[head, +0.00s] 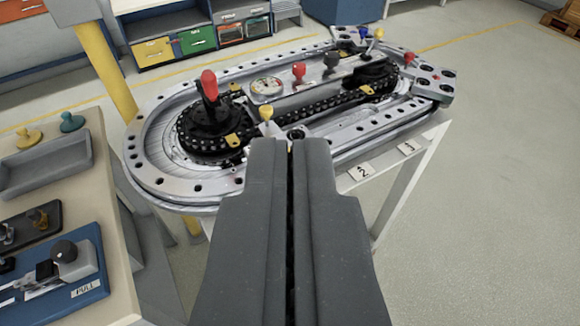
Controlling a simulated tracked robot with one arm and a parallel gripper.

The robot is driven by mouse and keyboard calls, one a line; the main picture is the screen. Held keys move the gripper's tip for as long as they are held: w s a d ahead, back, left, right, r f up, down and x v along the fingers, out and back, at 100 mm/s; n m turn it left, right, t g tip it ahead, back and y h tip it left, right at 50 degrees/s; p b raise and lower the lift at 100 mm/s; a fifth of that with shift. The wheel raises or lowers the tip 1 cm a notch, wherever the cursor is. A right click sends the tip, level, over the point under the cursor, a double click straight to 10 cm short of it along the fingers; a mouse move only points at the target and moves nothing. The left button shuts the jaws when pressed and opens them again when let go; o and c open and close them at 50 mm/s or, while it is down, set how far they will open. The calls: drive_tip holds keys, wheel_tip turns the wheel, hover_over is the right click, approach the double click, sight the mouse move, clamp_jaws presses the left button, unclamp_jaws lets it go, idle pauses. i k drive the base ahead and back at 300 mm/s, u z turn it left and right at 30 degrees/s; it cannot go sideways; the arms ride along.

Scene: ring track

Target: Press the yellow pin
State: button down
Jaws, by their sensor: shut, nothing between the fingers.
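A yellow-topped pin (266,112) stands upright at the near side of the oval ring track (150,180). Another yellow-topped knob (378,33) shows at the track's far right end; I cannot tell which one is the task's pin. My gripper (291,143) is shut and empty, pointing forward from the bottom of the view. Its tips appear just below and right of the near yellow pin in the picture. I cannot tell whether they touch it. The gripper covers part of the track's near edge.
A red knob (209,86) stands tall on the track's left, with another red knob (299,70) and a dark knob (331,62) in the middle. A black chain (320,107) runs round inside. A side table (110,215) with a blue device (85,283) is at left. Floor at right is clear.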

sight(266, 111)
drive_tip(key=k, duration=1.25)
drive_tip(key=u, duration=0.45)
drive_tip(key=i, duration=1.75)
drive_tip(key=z, duration=0.1)
